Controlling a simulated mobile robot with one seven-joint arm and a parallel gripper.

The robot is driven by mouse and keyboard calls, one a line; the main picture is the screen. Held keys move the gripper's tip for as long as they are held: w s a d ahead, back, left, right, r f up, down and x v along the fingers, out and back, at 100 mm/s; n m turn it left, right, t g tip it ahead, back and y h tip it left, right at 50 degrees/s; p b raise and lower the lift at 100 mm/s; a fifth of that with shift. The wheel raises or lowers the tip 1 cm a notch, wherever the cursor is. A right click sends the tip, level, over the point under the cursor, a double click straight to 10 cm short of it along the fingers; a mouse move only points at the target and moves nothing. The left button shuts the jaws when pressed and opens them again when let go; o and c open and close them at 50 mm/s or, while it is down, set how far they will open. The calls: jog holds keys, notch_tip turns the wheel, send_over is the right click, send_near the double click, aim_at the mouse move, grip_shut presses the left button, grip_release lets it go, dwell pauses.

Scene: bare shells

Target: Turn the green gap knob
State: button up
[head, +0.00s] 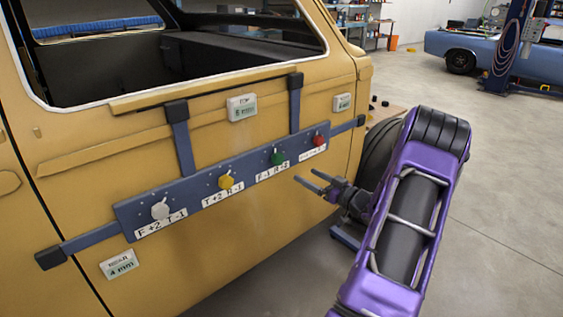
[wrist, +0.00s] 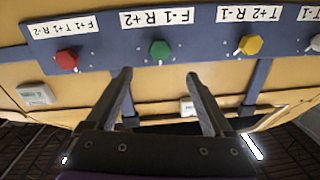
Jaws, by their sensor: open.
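The green knob (head: 277,158) sits on a blue-grey bar (head: 200,190) fixed across a yellow car door, between the yellow knob (head: 226,181) and the red knob (head: 318,140). A label reading F-1 R+2 is beside it. My gripper (head: 305,178) is open and empty, below and right of the green knob in the head view. In the wrist view, which is upside down, the green knob (wrist: 160,49) lies between and beyond the open fingertips (wrist: 158,76), apart from them. A small pale pointer shows on the knob.
A white knob (head: 160,210) is at the bar's left end. Small gap readout plates, such as the TOP plate (head: 241,107) and the 4 mm plate (head: 119,264), are on the door. A dark tyre (head: 380,147) is behind my arm. Open floor (head: 500,210) lies to the right.

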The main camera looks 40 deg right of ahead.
aim_at(281, 161)
jog(key=w, duration=0.4)
jog(key=w+a, duration=0.1)
jog(key=w, duration=0.7)
jog(key=shift+w+a, duration=0.25)
jog(key=shift+a, duration=0.05)
jog(key=c, duration=1.4)
